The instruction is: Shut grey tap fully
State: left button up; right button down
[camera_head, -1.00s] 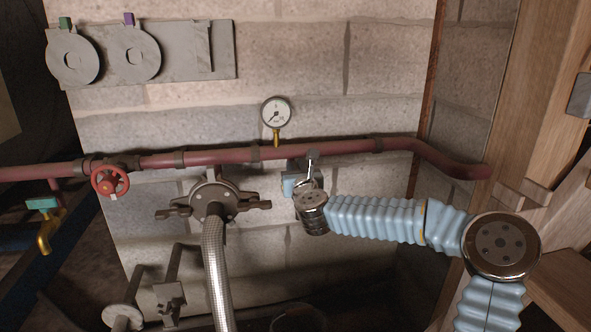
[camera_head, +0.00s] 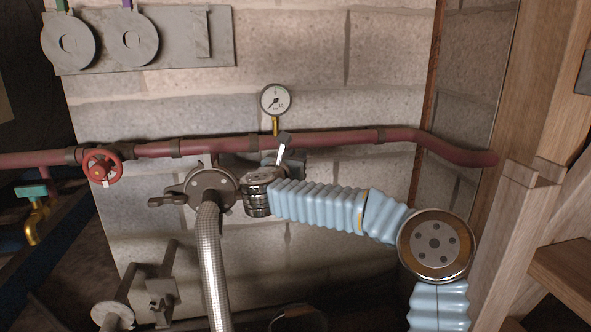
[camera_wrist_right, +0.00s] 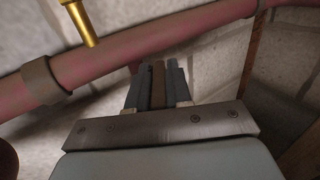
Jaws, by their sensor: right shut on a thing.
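My right arm comes in from the right, and its gripper (camera_head: 284,148) is at the red pipe, just below the gauge. In the right wrist view the two dark fingers (camera_wrist_right: 157,85) are closed on a narrow brownish-grey bar (camera_wrist_right: 158,88), which seems to be the grey tap's handle. The tap's body is mostly hidden behind my gripper and wrist in the head view, so how far it is turned cannot be told. My left gripper is not in view.
The red pipe (camera_head: 345,140) runs along the block wall, with a pressure gauge (camera_head: 275,100) above it. A red handwheel (camera_head: 102,167) is at left. A round flange (camera_head: 213,188) with a braided hose (camera_head: 212,265) is close beside my right wrist. Wooden beams (camera_head: 505,215) stand at right.

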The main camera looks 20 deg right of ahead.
jog(key=shift+m+g+h+b, duration=0.45)
jog(key=shift+m+g+h, duration=1.6)
jog(key=shift+g, duration=0.75)
jog(key=shift+m+g, duration=0.3)
jog(key=shift+m, duration=0.05)
jog(key=c, duration=1.1)
grip_release()
jog(key=r, duration=0.4)
jog(key=shift+s+a+r+p, duration=0.15)
jog(key=shift+s+p, duration=0.25)
jog(key=s+a+r, duration=0.2)
jog(key=s+r, duration=0.1)
jog(key=s, duration=0.1)
jog(key=s+a+r, duration=0.1)
jog(key=s+r, duration=0.1)
jog(key=s, duration=0.2)
jog(key=s+a+r+b, duration=0.1)
jog(key=s+a+r, duration=0.1)
jog(key=s+r, duration=0.1)
jog(key=shift+s+a+r, duration=0.35)
jog(key=shift+s, duration=0.1)
